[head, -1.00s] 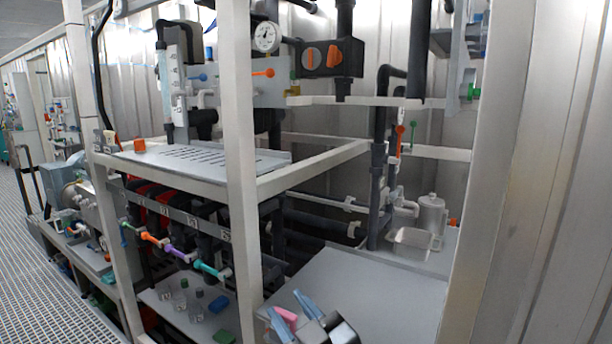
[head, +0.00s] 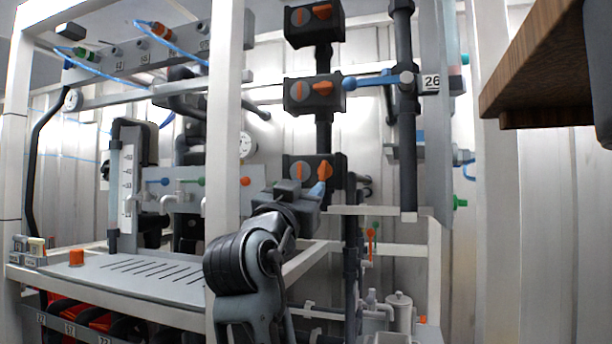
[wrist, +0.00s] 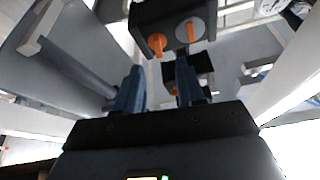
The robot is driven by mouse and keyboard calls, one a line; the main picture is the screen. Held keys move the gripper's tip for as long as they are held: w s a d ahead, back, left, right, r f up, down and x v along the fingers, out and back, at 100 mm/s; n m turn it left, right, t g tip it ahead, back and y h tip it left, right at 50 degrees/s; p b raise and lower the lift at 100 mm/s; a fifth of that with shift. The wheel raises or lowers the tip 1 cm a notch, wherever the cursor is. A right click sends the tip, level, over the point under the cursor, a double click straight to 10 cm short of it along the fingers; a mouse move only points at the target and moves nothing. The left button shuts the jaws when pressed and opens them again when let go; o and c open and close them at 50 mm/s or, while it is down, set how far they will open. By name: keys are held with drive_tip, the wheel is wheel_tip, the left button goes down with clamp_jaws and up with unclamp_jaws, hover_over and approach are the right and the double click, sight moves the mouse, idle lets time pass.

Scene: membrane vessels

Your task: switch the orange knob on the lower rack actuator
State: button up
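The lower rack actuator (head: 312,160) is the lowest of 3 dark boxes stacked on a vertical pipe in the head view. Its orange knob (head: 325,171) is on the right of its front, beside an orange-grey disc (head: 299,171). My gripper (head: 318,190) is just in front of and below this box, its blue fingertips near the knob and partly hidden. In the wrist view, my gripper (wrist: 158,75) has its two blue fingers apart with nothing between them. An orange knob (wrist: 157,43) on a dark box shows beyond the fingertips, apart from them.
The middle actuator (head: 313,92) and top actuator (head: 313,22) stand above. A white rack post (head: 224,130) is left of my arm. A blue-handled valve (head: 370,80) and dark pipe (head: 407,140) are to the right. A wooden shelf edge (head: 545,70) hangs at upper right.

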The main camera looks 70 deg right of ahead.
sight(323, 171)
drive_tip(key=shift+m+g, duration=0.3)
drive_tip(key=shift+g, duration=0.1)
drive_tip(key=p+x, duration=0.1)
drive_tip(key=x, duration=0.2)
drive_tip(key=p+x, duration=0.1)
drive_tip(key=x, duration=0.3)
drive_tip(key=shift+s+a+r+p, duration=0.1)
drive_tip(key=shift+s+r+p, duration=0.05)
drive_tip(key=shift+r+p, duration=0.2)
drive_tip(key=shift+d+r, duration=0.15)
drive_tip(key=shift+d, duration=0.35)
drive_tip(key=c, duration=0.7)
